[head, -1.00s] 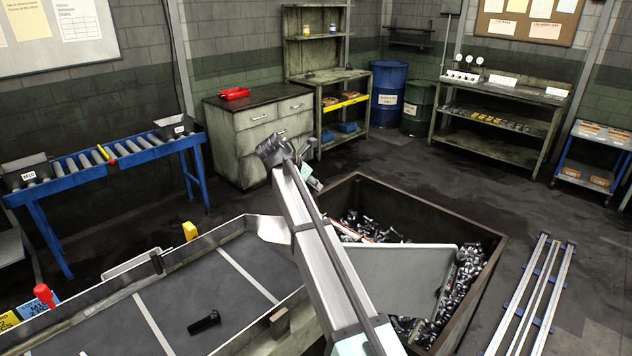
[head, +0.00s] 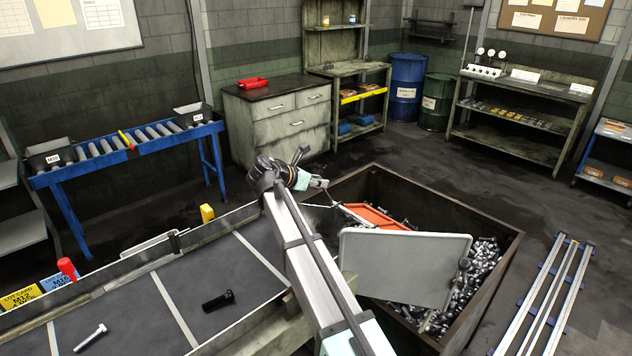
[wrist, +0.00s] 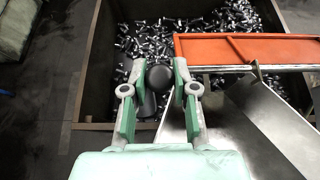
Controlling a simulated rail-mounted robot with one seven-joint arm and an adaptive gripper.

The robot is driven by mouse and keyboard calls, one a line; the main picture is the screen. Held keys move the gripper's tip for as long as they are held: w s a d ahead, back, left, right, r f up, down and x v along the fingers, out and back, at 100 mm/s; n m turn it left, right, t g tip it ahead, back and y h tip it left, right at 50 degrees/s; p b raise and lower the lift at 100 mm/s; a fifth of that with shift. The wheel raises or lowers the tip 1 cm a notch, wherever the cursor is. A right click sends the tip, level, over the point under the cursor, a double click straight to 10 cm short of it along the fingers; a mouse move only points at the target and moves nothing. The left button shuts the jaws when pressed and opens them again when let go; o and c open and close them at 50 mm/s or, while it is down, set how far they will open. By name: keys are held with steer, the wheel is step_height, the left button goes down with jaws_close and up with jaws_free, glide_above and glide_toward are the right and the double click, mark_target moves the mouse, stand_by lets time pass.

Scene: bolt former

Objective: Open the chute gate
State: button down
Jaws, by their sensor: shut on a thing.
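The chute gate appears to be the orange panel (head: 375,216) over the near left part of the bolt bin. In the wrist view the orange panel (wrist: 245,50) lies across the upper right, beside bare metal chute sides (wrist: 275,115). My gripper (head: 320,184) is left of the orange panel in the head view. In the wrist view my gripper (wrist: 157,88) is shut on a dark round-ended handle (wrist: 158,77), its fingers on either side of it. How the handle joins the gate is hidden.
A rusty bin (head: 500,255) full of bolts is below and beyond my gripper. A light grey plate (head: 405,265) hides part of it. The conveyor belt (head: 225,265) at left carries a dark bolt (head: 218,300) and a silver bolt (head: 90,338). Rails (head: 545,295) lie on the floor at right.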

steer(key=c, duration=0.9)
jaws_free()
steer(key=v, duration=1.2)
steer(key=shift+d, duration=0.1)
